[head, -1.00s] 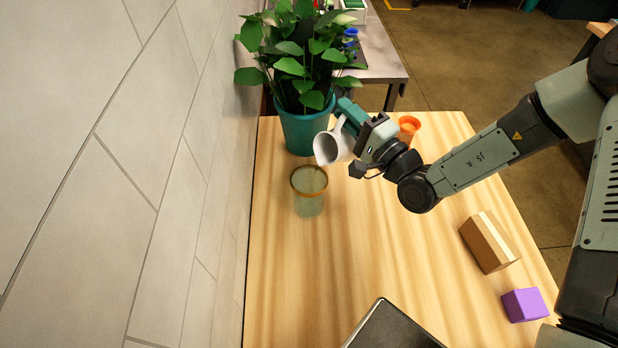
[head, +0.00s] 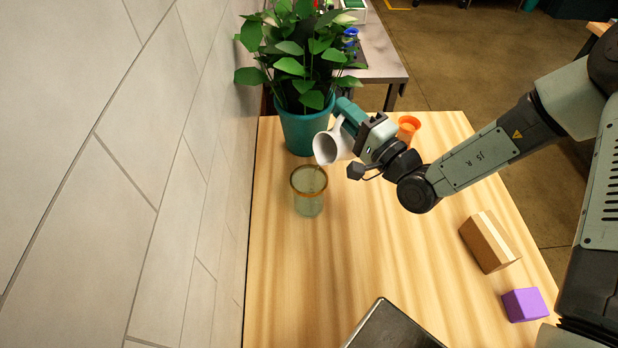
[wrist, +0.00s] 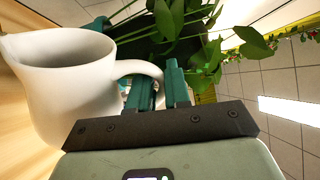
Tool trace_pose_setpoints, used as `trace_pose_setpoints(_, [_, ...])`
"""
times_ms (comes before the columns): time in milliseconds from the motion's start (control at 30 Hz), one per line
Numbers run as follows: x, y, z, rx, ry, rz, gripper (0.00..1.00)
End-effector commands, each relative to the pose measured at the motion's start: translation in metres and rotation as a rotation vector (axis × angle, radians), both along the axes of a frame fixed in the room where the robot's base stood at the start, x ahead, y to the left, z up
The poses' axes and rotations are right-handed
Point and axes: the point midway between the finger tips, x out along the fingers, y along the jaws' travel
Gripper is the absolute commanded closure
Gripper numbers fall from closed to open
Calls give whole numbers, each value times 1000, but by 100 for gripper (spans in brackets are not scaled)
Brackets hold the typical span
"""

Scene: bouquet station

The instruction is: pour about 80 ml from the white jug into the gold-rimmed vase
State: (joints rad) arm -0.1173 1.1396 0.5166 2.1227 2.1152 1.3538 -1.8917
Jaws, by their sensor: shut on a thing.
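The white jug (head: 331,146) is tilted, with its mouth turned down to the left, just above and behind the gold-rimmed vase (head: 309,198). The jug also shows in the wrist view (wrist: 70,85), with its handle at the fingers. My gripper (head: 349,115) is shut on the jug's handle; it also shows in the wrist view (wrist: 160,88). The vase is clear greenish glass and stands upright on the table. A thin dark line shows between the jug's lip and the vase's mouth. The liquid level in the vase cannot be told.
A leafy plant in a teal pot (head: 305,130) stands right behind the jug. An orange cup (head: 408,128) is behind my wrist. A brown box (head: 488,243), a purple block (head: 524,305) and a dark flat object (head: 392,328) are nearer. A tiled wall (head: 170,180) borders the left.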

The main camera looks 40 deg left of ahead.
Motion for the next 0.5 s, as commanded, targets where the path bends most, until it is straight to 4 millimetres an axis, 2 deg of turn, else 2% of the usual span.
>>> trace_pose_setpoints(500, [-3,1,4,-1,-36,1,100])
